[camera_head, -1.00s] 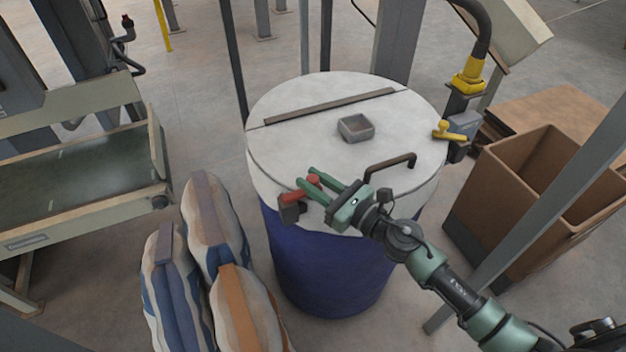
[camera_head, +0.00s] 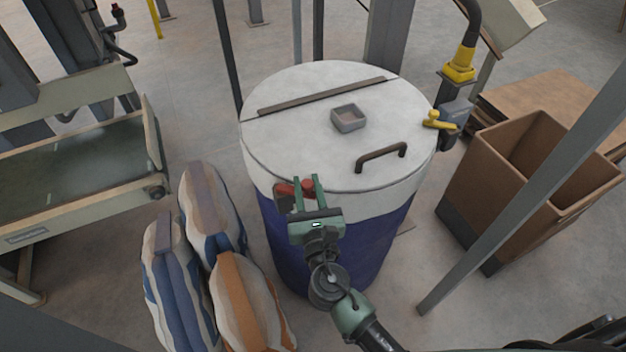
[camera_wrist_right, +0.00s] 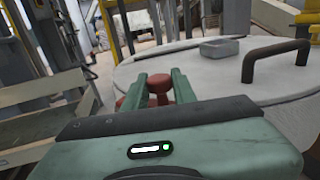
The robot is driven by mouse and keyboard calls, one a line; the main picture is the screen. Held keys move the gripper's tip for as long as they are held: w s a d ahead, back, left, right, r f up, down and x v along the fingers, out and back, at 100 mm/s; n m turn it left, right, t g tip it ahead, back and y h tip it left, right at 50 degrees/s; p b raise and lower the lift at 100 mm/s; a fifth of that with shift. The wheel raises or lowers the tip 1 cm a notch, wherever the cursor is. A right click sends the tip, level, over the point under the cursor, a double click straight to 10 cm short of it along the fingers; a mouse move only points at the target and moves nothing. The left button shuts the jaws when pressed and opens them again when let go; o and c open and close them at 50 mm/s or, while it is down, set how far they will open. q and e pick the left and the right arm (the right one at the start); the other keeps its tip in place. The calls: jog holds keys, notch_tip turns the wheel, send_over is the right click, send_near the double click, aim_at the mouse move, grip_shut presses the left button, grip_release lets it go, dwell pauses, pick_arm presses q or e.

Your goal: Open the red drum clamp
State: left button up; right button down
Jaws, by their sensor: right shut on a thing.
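The red drum clamp (camera_head: 284,189) is a red lever on a dark bracket at the near left rim of the white-lidded blue drum (camera_head: 330,245). My right gripper (camera_head: 308,183) is at the clamp, its green fingers shut on the red knob at the lever's end. In the right wrist view the red clamp (camera_wrist_right: 158,86) shows between the two fingertips (camera_wrist_right: 158,82). The fingers partly hide the clamp. My left gripper is not in view.
The lid carries a dark handle (camera_head: 381,157) and a small grey box (camera_head: 348,118). A yellow-handled fitting (camera_head: 440,121) is at the right rim. Striped sacks (camera_head: 211,215) stand at left. A brown bin (camera_head: 480,190) and a slanted grey post (camera_head: 525,175) are at right.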

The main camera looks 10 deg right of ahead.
jog(key=shift+s+a+m+h+b, duration=0.25)
jog(key=shift+m+h, duration=0.4)
jog(key=shift+h, duration=0.35)
jog(key=shift+s+a+m+h+b, duration=0.15)
jog(key=shift+s+m+h+b, duration=0.2)
jog(key=shift+m+h, duration=0.5)
jog(key=shift+g+h, duration=0.3)
jog(key=shift+h, duration=0.05)
jog(key=c, duration=1.1)
grip_release()
jog(key=shift+c, duration=0.2)
jog(key=shift+s, duration=0.1)
jog(key=shift+s+a+f, duration=0.1)
jog(key=shift+s, duration=0.2)
jog(key=b+v, duration=0.2)
jog(key=v, duration=0.5)
